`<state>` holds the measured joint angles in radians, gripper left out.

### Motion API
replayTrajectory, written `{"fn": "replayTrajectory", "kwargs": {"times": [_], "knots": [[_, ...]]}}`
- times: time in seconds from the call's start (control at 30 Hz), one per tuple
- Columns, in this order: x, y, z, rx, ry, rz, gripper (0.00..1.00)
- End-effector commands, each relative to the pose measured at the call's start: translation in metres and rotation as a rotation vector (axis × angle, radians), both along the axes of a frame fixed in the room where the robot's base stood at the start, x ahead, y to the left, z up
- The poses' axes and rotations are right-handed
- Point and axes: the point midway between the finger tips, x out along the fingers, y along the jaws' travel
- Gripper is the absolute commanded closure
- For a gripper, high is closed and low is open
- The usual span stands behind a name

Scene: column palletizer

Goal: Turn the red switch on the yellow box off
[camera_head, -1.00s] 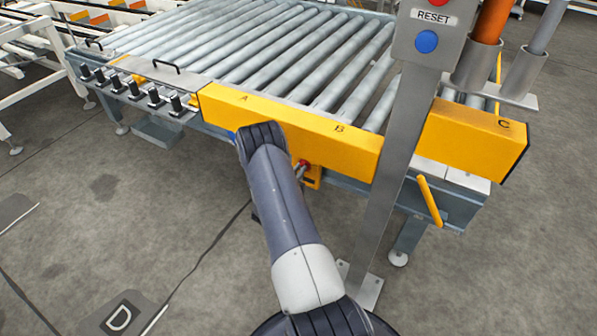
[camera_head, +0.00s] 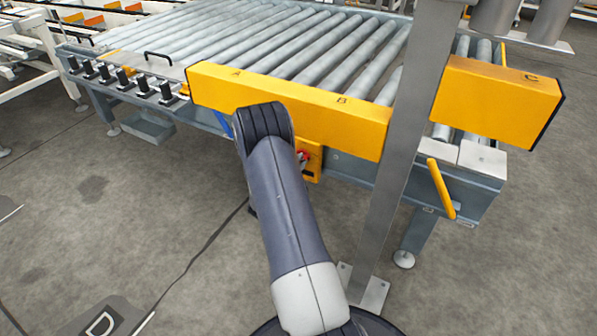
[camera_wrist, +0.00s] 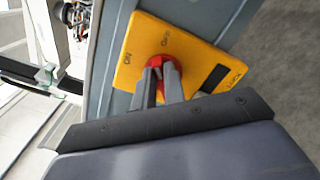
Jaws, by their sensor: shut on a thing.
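The yellow box (camera_head: 314,168) is fixed to the side of the conveyor frame, below the yellow beam; the arm partly covers it in the head view. It fills the upper middle of the wrist view (camera_wrist: 190,43). Its red switch (camera_wrist: 158,61) is a round knob with small marks around it, and a little red also shows in the head view (camera_head: 303,155). My gripper (camera_wrist: 158,72) has its two grey fingers shut on the red switch, covering much of it. The knob's exact angle is hard to tell.
A yellow beam (camera_head: 290,107) marked A and B runs above the box, with a second one (camera_head: 497,100) marked C at right. A grey post (camera_head: 397,170) stands right of the arm. The roller conveyor (camera_head: 270,40) lies behind. Grey floor is open at left.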

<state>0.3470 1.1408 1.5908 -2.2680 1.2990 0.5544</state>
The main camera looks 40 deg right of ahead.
Motion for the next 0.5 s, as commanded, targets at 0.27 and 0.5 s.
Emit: {"fn": "replayTrajectory", "kwargs": {"times": [0.27,0.5], "knots": [[-0.0023,-0.0014,-0.0097,0.099,-0.244,-0.002,1.00],[-0.0034,-0.0016,-0.0090,0.178,-0.431,-0.002,1.00]]}}
